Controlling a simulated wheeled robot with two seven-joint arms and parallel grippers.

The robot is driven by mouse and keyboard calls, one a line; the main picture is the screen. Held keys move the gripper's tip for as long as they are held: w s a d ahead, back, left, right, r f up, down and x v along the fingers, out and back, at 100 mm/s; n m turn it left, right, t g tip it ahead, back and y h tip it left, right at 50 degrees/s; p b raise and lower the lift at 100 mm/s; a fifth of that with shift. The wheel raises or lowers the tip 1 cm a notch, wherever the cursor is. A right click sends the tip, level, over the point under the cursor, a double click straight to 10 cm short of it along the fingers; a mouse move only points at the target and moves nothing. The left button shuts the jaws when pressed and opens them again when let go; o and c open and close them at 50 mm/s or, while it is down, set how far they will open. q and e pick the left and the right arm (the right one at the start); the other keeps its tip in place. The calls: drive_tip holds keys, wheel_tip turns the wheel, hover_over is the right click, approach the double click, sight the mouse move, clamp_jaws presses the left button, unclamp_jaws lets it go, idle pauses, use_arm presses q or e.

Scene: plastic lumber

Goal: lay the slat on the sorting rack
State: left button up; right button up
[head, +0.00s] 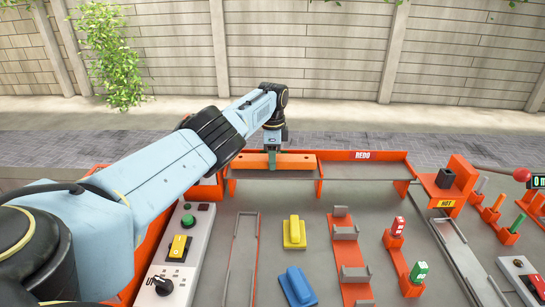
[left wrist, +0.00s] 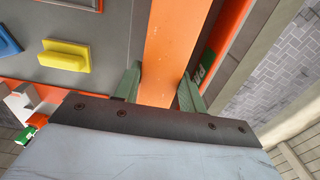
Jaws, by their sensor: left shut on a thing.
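The orange slat (head: 296,160) is at the back of the bench, lengthwise along the left section of the sorting rack (head: 318,178). It also shows in the left wrist view (left wrist: 172,45), running between my fingers. My left gripper (head: 272,158) comes down from above and is shut on the slat near its middle; its green fingers (left wrist: 160,92) are on either side. A green label (left wrist: 202,68) on the rack's back wall shows beside the slat. Whether the slat touches the rack floor I cannot tell. My right gripper is not in view.
The rack's right section, labelled REDO (head: 362,155), is empty. A yellow block (head: 294,233) and a blue block (head: 297,287) lie on the grey bench in front. A control panel (head: 181,250) stands left, and a grey-and-red holder (head: 351,260) stands right of the blocks.

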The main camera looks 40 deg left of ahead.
use_arm(q)
drive_tip(key=shift+f+b, duration=0.6)
drive_tip(key=o, duration=1.4)
drive_tip(key=shift+r, duration=0.45)
wheel_tip(320, 180, up, 12)
drive_tip(key=p, duration=0.2)
drive_tip(key=shift+r, duration=0.25)
